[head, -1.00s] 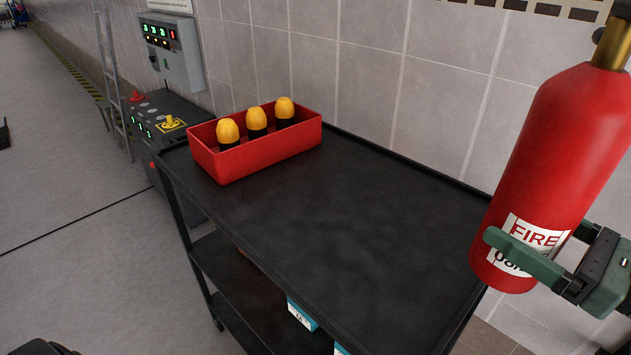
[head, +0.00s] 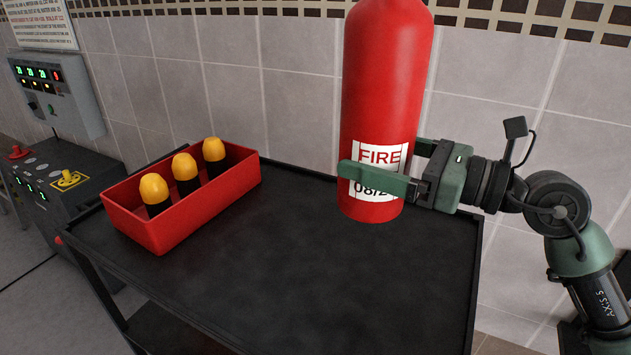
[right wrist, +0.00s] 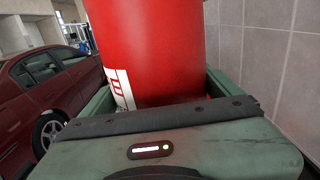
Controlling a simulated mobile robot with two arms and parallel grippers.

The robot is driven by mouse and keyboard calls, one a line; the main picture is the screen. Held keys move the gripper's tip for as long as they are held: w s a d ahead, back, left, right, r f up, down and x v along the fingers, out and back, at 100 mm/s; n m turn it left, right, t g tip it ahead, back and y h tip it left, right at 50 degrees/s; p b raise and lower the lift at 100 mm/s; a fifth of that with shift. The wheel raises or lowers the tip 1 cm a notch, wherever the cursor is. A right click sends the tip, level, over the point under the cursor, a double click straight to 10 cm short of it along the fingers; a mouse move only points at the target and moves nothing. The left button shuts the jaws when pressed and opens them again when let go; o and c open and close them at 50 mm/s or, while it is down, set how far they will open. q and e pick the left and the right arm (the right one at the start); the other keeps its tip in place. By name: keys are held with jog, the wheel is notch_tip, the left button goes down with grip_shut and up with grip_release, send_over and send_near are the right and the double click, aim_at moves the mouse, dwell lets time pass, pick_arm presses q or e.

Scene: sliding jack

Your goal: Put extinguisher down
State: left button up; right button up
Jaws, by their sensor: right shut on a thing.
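The red fire extinguisher (head: 385,80) is upright in the head view, with a white "FIRE" label on its lower part. Its top is cut off by the frame. My right gripper (head: 385,175) is shut around its lower body from the right. The extinguisher also fills the middle of the right wrist view (right wrist: 150,50), between the green fingers. Its base appears over the far right part of the black cart top (head: 300,270); I cannot tell whether it touches. My left gripper is not in view.
A red bin (head: 190,222) with three yellow-capped items (head: 185,165) stands on the cart's left side. The cart's middle and front are clear. A tiled wall (head: 290,90) runs behind. A control box (head: 55,90) is at left. A dark red car (right wrist: 50,85) shows in the wrist view.

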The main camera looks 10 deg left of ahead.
jog(key=shift+f+p, duration=1.25)
jog(key=shift+f, duration=8.4)
jog(key=o, duration=1.8)
jog(key=shift+s+f, duration=0.1)
jog(key=shift+f, duration=0.3)
jog(key=shift+s+r, duration=0.1)
